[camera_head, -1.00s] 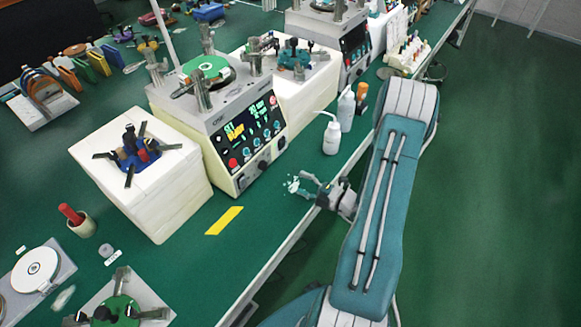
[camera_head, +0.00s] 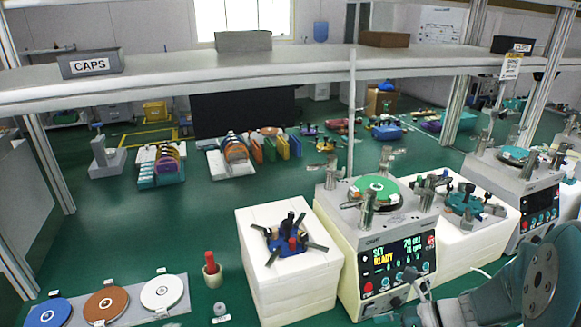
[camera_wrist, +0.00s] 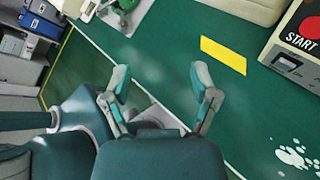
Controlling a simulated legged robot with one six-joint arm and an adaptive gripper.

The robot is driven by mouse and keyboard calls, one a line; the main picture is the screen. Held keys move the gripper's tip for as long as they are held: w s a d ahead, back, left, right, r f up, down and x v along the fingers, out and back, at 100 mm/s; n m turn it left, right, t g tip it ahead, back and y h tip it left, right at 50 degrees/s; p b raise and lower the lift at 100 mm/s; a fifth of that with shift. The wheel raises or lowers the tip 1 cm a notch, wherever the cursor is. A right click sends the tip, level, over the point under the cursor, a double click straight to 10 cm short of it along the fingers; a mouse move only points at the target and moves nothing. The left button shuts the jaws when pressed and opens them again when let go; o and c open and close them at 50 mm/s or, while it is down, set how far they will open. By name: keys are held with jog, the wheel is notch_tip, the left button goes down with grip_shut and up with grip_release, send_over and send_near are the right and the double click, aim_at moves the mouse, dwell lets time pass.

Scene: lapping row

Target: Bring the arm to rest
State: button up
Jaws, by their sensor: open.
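My gripper (camera_wrist: 160,82) is open in the wrist view, its two fingers apart with nothing between them. It hangs above the front edge of the green bench (camera_wrist: 175,45). In the head view, part of my arm (camera_head: 540,285) is at the lower right, in front of the bench. The end of my arm there is partly cut off by the lower picture edge, so the fingers do not show clearly.
A lapping machine (camera_head: 385,255) with a lit panel stands beside a white block (camera_head: 290,285). A red-handled pot (camera_head: 211,275) and several discs are to the left. The wrist view shows a yellow strip (camera_wrist: 223,54) and a white spill (camera_wrist: 296,155).

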jog(key=s+a+r+n+t+h, duration=0.1)
jog(key=s+r+n+h, duration=0.4)
jog(key=n, duration=0.8)
jog(key=s+a+r+n+t+h, duration=0.1)
jog(key=s+r+n+h, duration=0.4)
jog(key=n, duration=0.8)
notch_tip(320, 180, up, 4)
jog(key=shift+s+f+t+h, duration=0.2)
jog(key=shift+s+t+h, duration=0.15)
jog(key=shift+h, duration=0.45)
